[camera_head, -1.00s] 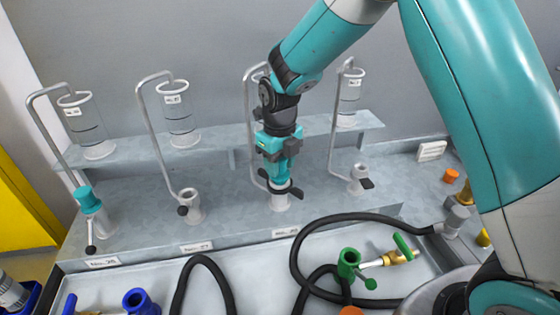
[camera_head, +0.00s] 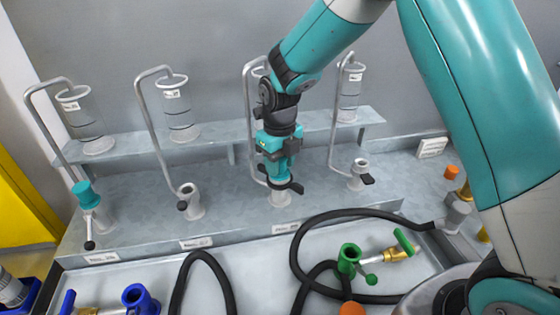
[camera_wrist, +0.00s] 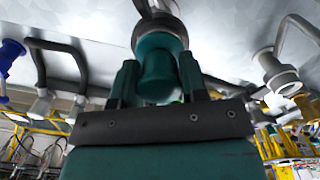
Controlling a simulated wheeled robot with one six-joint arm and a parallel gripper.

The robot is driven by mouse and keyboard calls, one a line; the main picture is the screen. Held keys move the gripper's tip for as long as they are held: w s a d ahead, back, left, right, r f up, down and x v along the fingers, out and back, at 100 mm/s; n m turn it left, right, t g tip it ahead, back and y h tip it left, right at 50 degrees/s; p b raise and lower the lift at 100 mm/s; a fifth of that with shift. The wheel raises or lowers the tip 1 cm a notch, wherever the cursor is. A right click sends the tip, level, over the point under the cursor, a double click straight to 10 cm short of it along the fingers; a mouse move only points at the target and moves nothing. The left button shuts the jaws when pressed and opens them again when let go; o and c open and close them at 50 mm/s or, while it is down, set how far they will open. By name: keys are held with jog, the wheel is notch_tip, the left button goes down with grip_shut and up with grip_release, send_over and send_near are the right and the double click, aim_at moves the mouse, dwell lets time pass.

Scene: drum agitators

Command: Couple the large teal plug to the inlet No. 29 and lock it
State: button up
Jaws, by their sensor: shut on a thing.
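My gripper (camera_head: 280,168) is shut on the large teal plug and points down over the third inlet from the left (camera_head: 279,197). In the wrist view the teal plug (camera_wrist: 158,70) sits between both fingers, with its wider collar towards the inlet. The plug's lower end meets the top of the pale inlet; I cannot tell how far it is seated. A dark lever (camera_head: 295,187) sticks out at the right of this inlet. Its front number label (camera_head: 286,228) is too small to read surely.
Another teal plug (camera_head: 86,194) stands on the far left inlet. The second inlet (camera_head: 190,199) and fourth inlet (camera_head: 358,174) are bare. Bent pipes and glass cylinders (camera_head: 178,110) stand behind. Black hoses (camera_head: 205,262), a blue fitting (camera_head: 138,298) and a green fitting (camera_head: 348,259) lie in front.

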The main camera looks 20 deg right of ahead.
jog(key=shift+f, duration=0.15)
jog(key=o, duration=1)
notch_tip(320, 180, up, 8)
jog(key=p, duration=0.6)
jog(key=shift+f, duration=0.1)
